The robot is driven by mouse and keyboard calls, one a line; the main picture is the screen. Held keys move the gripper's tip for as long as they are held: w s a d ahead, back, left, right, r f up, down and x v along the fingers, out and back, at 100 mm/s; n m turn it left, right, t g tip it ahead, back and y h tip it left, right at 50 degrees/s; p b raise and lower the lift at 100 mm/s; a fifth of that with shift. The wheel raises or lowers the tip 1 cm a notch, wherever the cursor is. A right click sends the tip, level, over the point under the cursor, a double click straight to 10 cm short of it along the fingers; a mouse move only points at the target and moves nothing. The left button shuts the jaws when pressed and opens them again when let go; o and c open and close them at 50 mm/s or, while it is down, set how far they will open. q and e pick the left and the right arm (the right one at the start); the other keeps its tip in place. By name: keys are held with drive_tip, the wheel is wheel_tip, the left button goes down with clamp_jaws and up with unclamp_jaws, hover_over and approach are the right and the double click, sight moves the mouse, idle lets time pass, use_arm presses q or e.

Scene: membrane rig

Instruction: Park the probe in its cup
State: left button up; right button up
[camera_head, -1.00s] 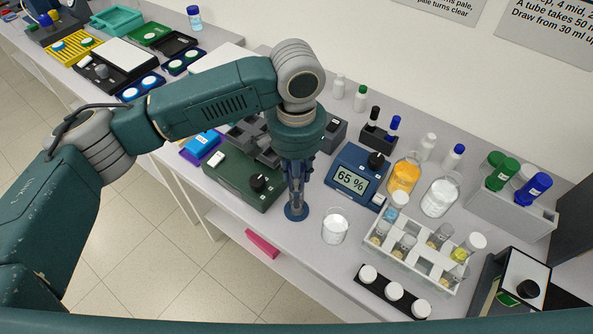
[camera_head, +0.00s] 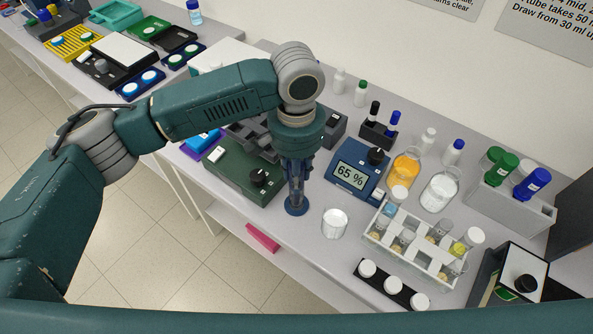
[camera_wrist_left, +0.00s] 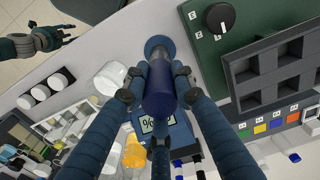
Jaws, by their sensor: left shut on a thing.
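My left gripper (camera_head: 297,190) points straight down at the front part of the bench, with its fingers closed around the dark blue probe (camera_wrist_left: 160,88). In the left wrist view the fingers (camera_wrist_left: 155,85) lie on several sides of the probe. The round blue cup (camera_head: 296,209) stands on the bench right under the gripper. Its rim also shows in the left wrist view (camera_wrist_left: 159,43), beyond the probe's end. The probe's lower end is hidden, so I cannot tell how deep it sits in the cup. My right gripper (camera_wrist_left: 66,35) shows small in the left wrist view, fingers apart and empty.
A green unit with a black knob (camera_head: 237,172) stands left of the cup, and a blue meter reading 65 % (camera_head: 355,170) behind right. A white beaker (camera_head: 335,223) is close on the right. A white tube rack (camera_head: 418,248) stands further right. The bench edge is near in front.

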use_arm(q)
drive_tip(key=o, duration=1)
wheel_tip(320, 180, up, 12)
drive_tip(key=shift+f, duration=0.1)
use_arm(e)
drive_tip(key=shift+d, duration=0.15)
